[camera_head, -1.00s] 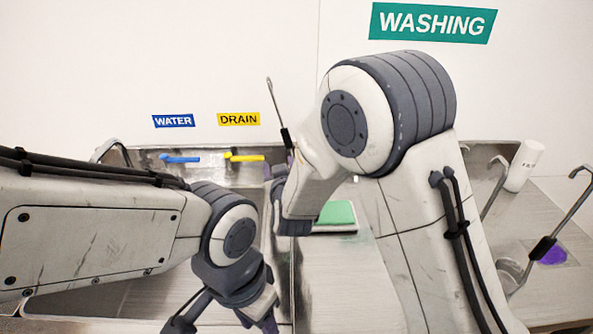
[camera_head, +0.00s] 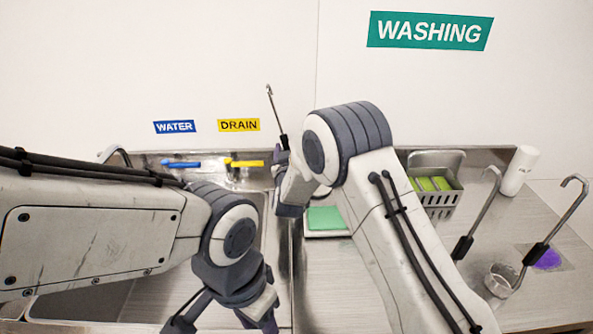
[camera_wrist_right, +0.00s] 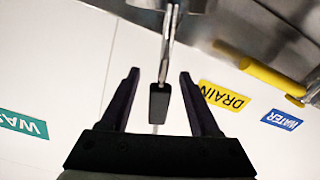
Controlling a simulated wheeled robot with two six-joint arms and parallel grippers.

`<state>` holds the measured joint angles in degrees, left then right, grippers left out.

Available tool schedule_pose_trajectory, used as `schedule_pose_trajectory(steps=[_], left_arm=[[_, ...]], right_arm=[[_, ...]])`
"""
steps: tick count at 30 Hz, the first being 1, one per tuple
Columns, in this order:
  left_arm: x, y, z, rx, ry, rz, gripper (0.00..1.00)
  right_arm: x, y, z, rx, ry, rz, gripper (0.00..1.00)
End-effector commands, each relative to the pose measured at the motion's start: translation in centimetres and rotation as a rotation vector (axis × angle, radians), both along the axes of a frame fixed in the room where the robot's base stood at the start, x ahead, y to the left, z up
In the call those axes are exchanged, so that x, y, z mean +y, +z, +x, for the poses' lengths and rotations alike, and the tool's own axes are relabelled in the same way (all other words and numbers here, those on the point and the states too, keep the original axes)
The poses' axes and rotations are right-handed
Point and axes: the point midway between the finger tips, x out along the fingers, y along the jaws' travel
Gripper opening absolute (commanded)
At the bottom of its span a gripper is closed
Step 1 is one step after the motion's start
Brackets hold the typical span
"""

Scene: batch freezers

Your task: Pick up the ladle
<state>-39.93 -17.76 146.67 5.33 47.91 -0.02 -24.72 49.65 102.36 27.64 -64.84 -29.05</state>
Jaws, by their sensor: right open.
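A ladle (camera_head: 272,108) with a thin metal rod, a hooked top and a black grip stands upright behind the sink's divider in the head view. Its lower part is hidden by my right gripper (camera_head: 278,156). In the wrist view the ladle's black grip (camera_wrist_right: 159,103) shows between the two dark fingers of my right gripper (camera_wrist_right: 158,80), which is open, with a gap on each side. I cannot tell how deep the grip sits. My left gripper (camera_head: 228,321) is at the bottom edge, partly cut off.
Two more hooked ladles (camera_head: 483,215) (camera_head: 552,229) stand at the right, near a metal cup (camera_head: 501,280) and a purple patch (camera_head: 548,258). A green sponge (camera_head: 325,217), a basket (camera_head: 438,190) and a white bottle (camera_head: 519,170) are nearby. Blue (camera_head: 181,164) and yellow (camera_head: 243,163) handles are behind the sink.

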Motion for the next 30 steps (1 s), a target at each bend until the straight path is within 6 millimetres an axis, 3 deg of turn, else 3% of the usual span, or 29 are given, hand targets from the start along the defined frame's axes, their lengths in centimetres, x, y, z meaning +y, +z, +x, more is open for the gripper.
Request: schedule_pose_trajectory(steps=[4,12,17,30], left_arm=[[0.0,0.5,0.0,0.000,0.000,0.000,0.50],[0.0,0.4,0.0,0.000,0.000,0.000,0.50],[0.0,0.4,0.0,0.000,0.000,0.000,0.50],[0.0,0.4,0.0,0.000,0.000,0.000,0.50]], right_arm=[[0.0,0.1,1.5,0.000,0.000,-0.001,0.62],[0.0,-0.1,1.7,0.001,0.001,-0.001,0.62],[0.0,-0.1,1.7,0.001,0.001,0.000,0.01],[0.0,0.0,1.7,0.001,0.001,0.000,0.00]])
